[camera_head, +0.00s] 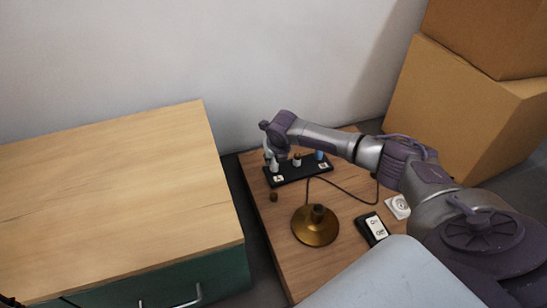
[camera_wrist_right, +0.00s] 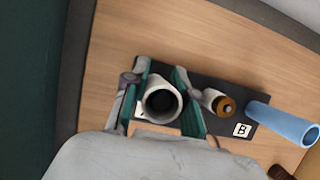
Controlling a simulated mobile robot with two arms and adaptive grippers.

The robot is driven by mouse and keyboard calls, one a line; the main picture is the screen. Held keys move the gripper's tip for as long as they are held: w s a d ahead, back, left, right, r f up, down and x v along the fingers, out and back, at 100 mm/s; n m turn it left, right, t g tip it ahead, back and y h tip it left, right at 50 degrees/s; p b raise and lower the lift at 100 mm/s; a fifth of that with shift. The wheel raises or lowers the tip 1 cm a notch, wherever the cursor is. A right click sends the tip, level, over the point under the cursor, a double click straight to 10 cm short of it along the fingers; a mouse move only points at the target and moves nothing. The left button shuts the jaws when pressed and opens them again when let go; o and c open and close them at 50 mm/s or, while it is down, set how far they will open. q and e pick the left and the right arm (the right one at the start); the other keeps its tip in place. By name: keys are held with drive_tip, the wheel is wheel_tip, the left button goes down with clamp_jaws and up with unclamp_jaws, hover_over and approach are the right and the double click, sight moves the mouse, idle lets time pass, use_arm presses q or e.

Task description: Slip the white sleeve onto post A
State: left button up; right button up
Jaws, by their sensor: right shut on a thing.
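My right gripper (camera_head: 272,155) comes down over the left end of a black board (camera_head: 303,172). It is shut on the white sleeve (camera_head: 275,167), a short hollow tube. In the right wrist view the sleeve (camera_wrist_right: 162,100) sits between the teal fingers of the gripper (camera_wrist_right: 163,98), its open end facing the camera and its inside dark. A label reading A (camera_head: 278,178) lies just in front of it on the board. Post A is hidden by the sleeve and gripper, so I cannot tell whether the sleeve is around it. My left gripper is not in view.
A cabinet (camera_head: 120,200) stands left.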

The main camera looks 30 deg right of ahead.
idle(0.7)
drive_tip(key=o, duration=0.9)
drive_tip(key=shift+c, duration=0.2)
drive_tip(key=v, duration=1.2)
drive_tip(key=shift+s+f, duration=0.1)
